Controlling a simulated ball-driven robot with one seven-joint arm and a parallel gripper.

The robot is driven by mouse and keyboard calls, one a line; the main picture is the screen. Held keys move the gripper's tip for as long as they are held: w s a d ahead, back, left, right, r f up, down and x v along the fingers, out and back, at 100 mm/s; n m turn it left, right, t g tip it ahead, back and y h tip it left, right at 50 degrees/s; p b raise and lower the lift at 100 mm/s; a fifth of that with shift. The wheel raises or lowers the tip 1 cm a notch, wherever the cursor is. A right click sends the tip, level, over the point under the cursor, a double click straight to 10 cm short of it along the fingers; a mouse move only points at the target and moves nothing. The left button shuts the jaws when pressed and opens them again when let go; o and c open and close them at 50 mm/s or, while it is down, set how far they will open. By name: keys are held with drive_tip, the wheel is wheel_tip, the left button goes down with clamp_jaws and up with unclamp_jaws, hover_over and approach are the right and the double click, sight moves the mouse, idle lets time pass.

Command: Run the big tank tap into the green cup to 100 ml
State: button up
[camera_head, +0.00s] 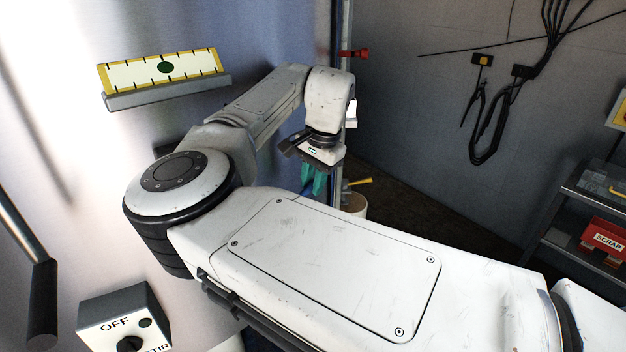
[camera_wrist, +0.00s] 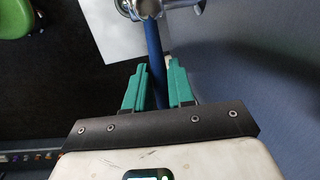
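My gripper (camera_head: 313,182) hangs at the end of my arm beside the tank wall, its teal fingers pointing down. In the wrist view the two fingers (camera_wrist: 157,75) stand apart, with a blue bar (camera_wrist: 152,42) running up between them. I cannot tell whether they touch it. The bar leads to a chrome tap fitting (camera_wrist: 158,8) at the top edge. A bright green rounded object (camera_wrist: 14,18) shows at the top left corner; it is cut off, and I cannot tell whether it is the cup. The scale of any cup is not visible.
A yellow-black level plate (camera_head: 164,70) is on the tank (camera_head: 270,40). A red handle (camera_head: 354,54) and a yellow lever (camera_head: 360,182) over a pale bucket (camera_head: 355,206) are behind my gripper. An OFF/STIR switch box (camera_head: 124,318) is lower left. A red SCRAP bin (camera_head: 604,240) sits on the right shelf.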

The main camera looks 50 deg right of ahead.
clamp_jaws()
drive_tip(key=shift+s+a+m+h+p, duration=0.2)
drive_tip(key=shift+s+m+p, duration=0.45)
drive_tip(key=shift+m+p, duration=0.45)
drive_tip(key=shift+s+a+m+h+p, duration=0.2)
drive_tip(key=shift+s+m+p, duration=0.5)
drive_tip(key=shift+m, duration=0.6)
drive_tip(key=shift+w, duration=0.1)
drive_tip(key=o, duration=0.5)
unclamp_jaws()
drive_tip(key=shift+o, duration=0.2)
drive_tip(key=shift+r, duration=0.1)
drive_tip(key=v, duration=1)
drive_tip(key=shift+r+b, duration=0.3)
drive_tip(key=shift+b, duration=0.05)
